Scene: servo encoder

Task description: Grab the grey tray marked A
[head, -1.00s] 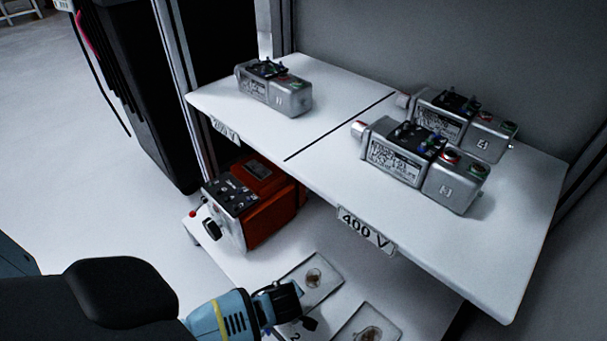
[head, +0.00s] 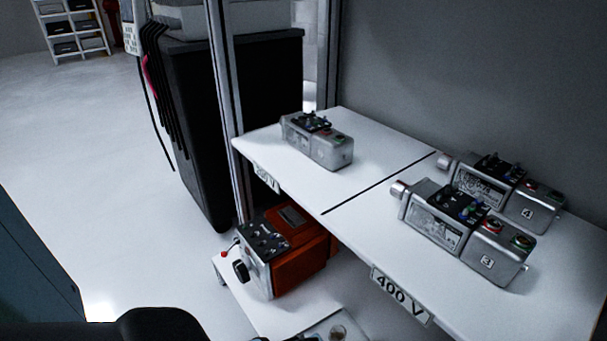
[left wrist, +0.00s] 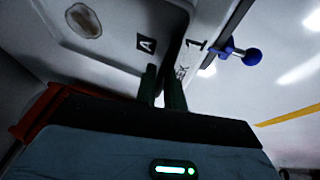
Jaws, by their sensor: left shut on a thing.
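The grey tray marked A (left wrist: 110,50) fills the upper left of the left wrist view, with a round brown patch and a dark A label on it. My left gripper (left wrist: 163,88) is shut on the tray's edge near the label. The gripped part is mostly hidden between the fingers. In the head view only my dark left arm shows at the bottom edge, and the gripper is out of frame. A tray with a brown patch (head: 338,331) is partly cut off at the bottom there; I cannot read its mark. My right gripper is not in view.
A white upper shelf (head: 375,215) with a 400 V label carries several grey devices. An orange device (head: 300,262) stands on the lower shelf (head: 250,305). A black cabinet (head: 200,130) stands behind at the left. In the left wrist view, a blue knob (left wrist: 252,57) is right of the tray.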

